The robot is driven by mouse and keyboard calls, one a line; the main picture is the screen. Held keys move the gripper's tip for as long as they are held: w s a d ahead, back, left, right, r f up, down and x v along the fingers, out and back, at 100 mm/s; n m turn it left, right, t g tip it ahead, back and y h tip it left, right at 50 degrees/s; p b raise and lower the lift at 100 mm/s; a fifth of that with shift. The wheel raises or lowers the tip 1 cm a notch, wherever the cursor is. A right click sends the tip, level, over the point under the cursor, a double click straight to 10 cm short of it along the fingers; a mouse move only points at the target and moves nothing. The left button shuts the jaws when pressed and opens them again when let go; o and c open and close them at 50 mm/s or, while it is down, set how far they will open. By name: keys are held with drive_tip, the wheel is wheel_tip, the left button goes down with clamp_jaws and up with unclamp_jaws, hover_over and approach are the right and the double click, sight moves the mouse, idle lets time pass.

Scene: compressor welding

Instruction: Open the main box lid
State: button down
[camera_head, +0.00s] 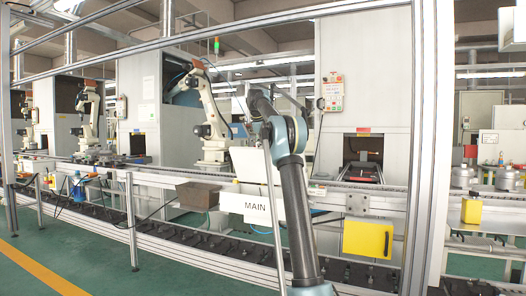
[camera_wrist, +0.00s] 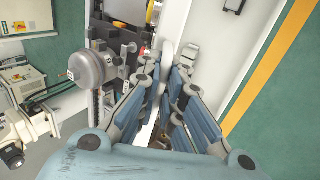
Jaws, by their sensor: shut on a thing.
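The main box (camera_head: 246,206) is white, with the word MAIN on its front, and stands beside the conveyor in the head view. A white panel that looks like its lid (camera_head: 250,164) stands raised and tilted above it, partly behind my arm. In the wrist view, my gripper (camera_wrist: 164,72) has its blue-grey fingers closed around a thin white edge, which appears to be the lid (camera_wrist: 168,52). The fingers hide much of that edge. In the head view my arm covers the box's right side, and the fingertips cannot be made out.
A brown bin (camera_head: 198,194) stands left of the main box and a yellow box (camera_head: 368,239) hangs to its right. The conveyor (camera_head: 335,197) runs behind. A metal frame post (camera_head: 428,150) stands at the right. A grey cylindrical compressor (camera_wrist: 92,66) is close left of my fingers.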

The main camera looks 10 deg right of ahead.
drive_tip(key=shift+w+d+r, duration=0.15)
drive_tip(key=shift+w+r, duration=0.05)
drive_tip(key=shift+w, duration=0.05)
idle(0.3)
drive_tip(key=c, duration=1.8)
unclamp_jaws()
drive_tip(key=shift+o, duration=0.2)
drive_tip(key=v, duration=1.2)
drive_tip(key=shift+w, duration=0.1)
